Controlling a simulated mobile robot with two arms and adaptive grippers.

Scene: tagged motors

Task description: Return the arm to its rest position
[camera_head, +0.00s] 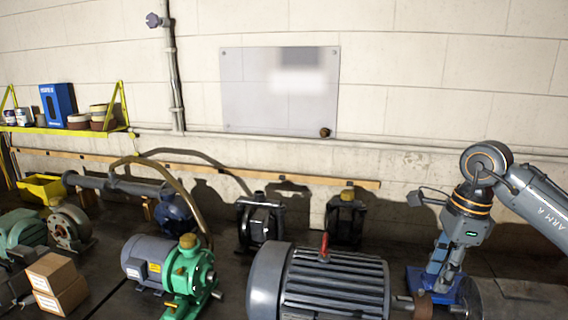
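The large grey finned motor (335,283) has a small red piece on top and a shaft toward the right. My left gripper is not in view.
A green pump with a grey motor (147,259) stands left of the large motor. Cardboard boxes (56,281) lie at the lower left. Dark pumps (262,221) stand along the wall. A yellow shelf (66,130) hangs at left. The wall space above the arm is clear.

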